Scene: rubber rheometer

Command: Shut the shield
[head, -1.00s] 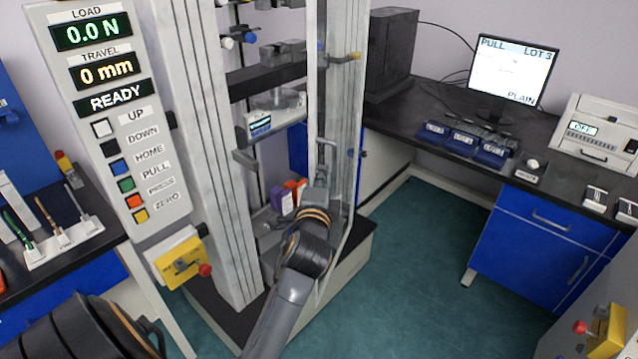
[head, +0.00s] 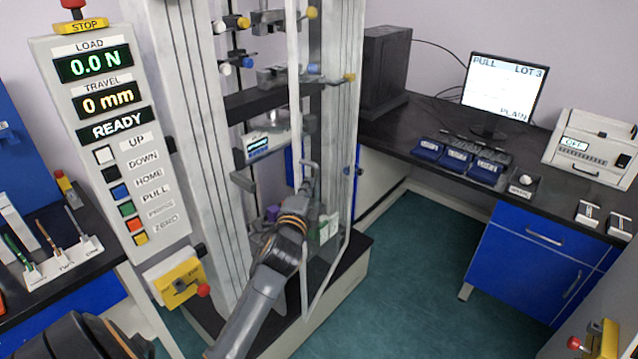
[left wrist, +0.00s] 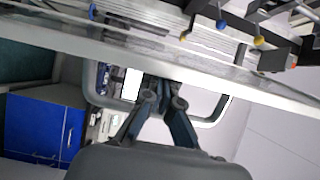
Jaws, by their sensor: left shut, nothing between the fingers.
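The shield (head: 294,110) is a clear panel in a pale frame on the test machine, seen nearly edge on. It stands partly open, hinged towards the right column, with its free edge apart from the left column. A grey bracket-shaped handle (head: 314,165) sits on its frame; the handle also shows in the left wrist view (left wrist: 90,85). My left gripper (head: 308,187) is shut and empty, its fingertips at the handle. In the left wrist view the fingers (left wrist: 163,85) lie within the handle's loop; whether they touch it I cannot tell. My right gripper is out of view.
The control panel (head: 110,130) reads READY, with a yellow switch box (head: 181,284) and red knob below. The machine's left column (head: 190,150) stands beside my arm. A bench (head: 400,140) with a monitor (head: 502,92) is at right. The green floor before it is clear.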

